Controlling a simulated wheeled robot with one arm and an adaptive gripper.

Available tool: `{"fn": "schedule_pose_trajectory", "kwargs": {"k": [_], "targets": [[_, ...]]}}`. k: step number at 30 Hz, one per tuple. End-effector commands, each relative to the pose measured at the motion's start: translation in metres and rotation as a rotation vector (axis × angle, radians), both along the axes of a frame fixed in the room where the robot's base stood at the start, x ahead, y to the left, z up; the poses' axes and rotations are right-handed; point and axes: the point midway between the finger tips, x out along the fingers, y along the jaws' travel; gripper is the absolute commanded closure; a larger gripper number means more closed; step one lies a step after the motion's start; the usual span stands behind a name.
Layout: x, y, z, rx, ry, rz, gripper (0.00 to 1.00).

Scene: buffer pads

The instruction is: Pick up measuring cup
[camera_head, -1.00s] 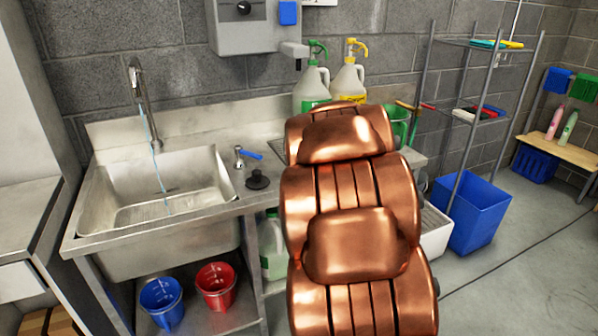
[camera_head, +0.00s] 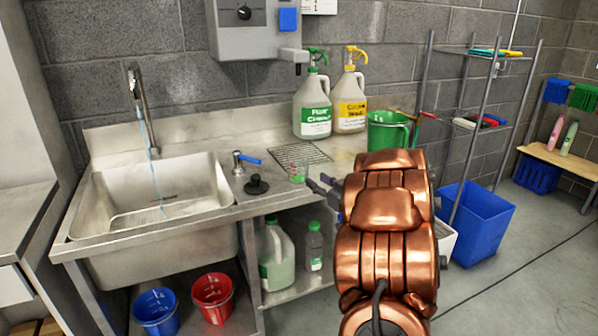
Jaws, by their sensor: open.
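A small clear cup with green on it, which looks like the measuring cup (camera_head: 298,173), stands on the steel counter at the front edge of a wire rack. My gripper (camera_head: 319,184) is just to its right, at about counter height, with its dark fingers pointing left toward the cup. The fingers are open and nothing shows between them. I cannot tell whether a finger touches the cup. My copper-coloured arm hides the counter to the right.
A sink (camera_head: 160,190) with running water is at left. A black plunger-like stopper (camera_head: 257,185) and a blue-handled valve (camera_head: 244,160) stand near the cup. A green-labelled jug (camera_head: 312,112), a yellow-labelled jug (camera_head: 350,104) and a green bucket (camera_head: 388,132) stand behind.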

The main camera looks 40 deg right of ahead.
Motion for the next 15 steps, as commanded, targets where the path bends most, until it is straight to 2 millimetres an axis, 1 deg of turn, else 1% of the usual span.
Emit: {"fn": "schedule_pose_trajectory", "kwargs": {"k": [1,8,15], "targets": [[0.006,0.000,0.001,0.000,-0.001,0.002,0.58],[0.021,-0.002,0.003,0.000,-0.001,0.001,0.58],[0.053,-0.007,0.004,0.000,0.001,0.002,0.58]]}}
